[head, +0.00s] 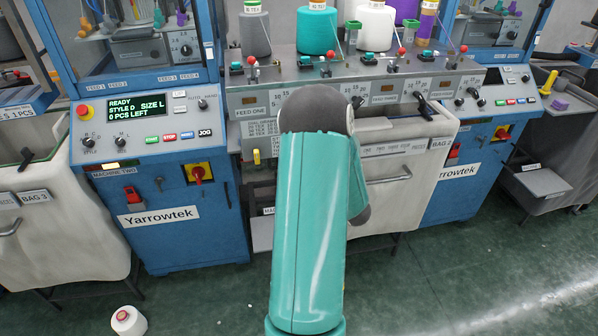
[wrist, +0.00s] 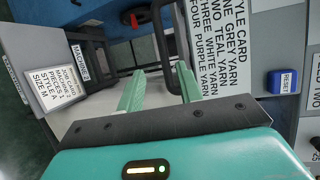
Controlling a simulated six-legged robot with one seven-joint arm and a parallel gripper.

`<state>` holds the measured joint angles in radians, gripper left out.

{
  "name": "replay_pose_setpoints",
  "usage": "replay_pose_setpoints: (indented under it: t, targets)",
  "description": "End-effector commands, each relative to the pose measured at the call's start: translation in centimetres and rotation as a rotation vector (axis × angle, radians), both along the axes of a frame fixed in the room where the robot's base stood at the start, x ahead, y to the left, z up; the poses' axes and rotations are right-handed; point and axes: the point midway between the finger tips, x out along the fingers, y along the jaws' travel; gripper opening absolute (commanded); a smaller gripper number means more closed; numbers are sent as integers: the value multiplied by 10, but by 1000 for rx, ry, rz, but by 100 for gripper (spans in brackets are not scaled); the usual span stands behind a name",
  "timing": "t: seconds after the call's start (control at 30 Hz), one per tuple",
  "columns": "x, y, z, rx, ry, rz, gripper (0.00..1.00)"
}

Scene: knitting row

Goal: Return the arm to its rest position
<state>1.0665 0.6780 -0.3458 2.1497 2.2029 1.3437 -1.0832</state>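My arm (head: 310,220), teal with a grey joint, stretches forward from the bottom middle of the head view toward the feed panel of the middle machine. My gripper is hidden behind the arm in the head view. In the wrist view my gripper (wrist: 160,82) shows two pale green fingers standing apart, with nothing between them. The fingertips point toward a dark frame and a grey surface. A style card (wrist: 222,45) lies to their right, and a job card (wrist: 58,88) is to their left.
A blue reset button (wrist: 287,82) is right of the style card. Yarn cones, including a teal one (head: 317,32), stand above the feed panel (head: 272,98). Blue machine two (head: 165,215) is at left. Green floor (head: 430,290) is open at lower right.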

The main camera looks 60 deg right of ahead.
Motion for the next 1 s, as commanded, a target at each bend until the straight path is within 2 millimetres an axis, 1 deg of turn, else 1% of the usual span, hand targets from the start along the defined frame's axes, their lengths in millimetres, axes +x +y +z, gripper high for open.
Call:
replay_pose_setpoints:
  t: [0.03,0.1,0.2,0.8,0.87,0.93,0.97,1.0]
  targets:
    - [-8,3,2,1,0,-2,36]
    - [-15,7,3,1,0,-1,36]
    - [-21,10,4,1,0,0,36]
    - [-22,11,4,1,1,1,36]
    - [-20,12,5,1,0,5,36]
    - [-13,17,10,3,-2,28,36]
    - [-7,21,13,5,-2,48,36]
    - [3,30,18,11,-4,83,36]
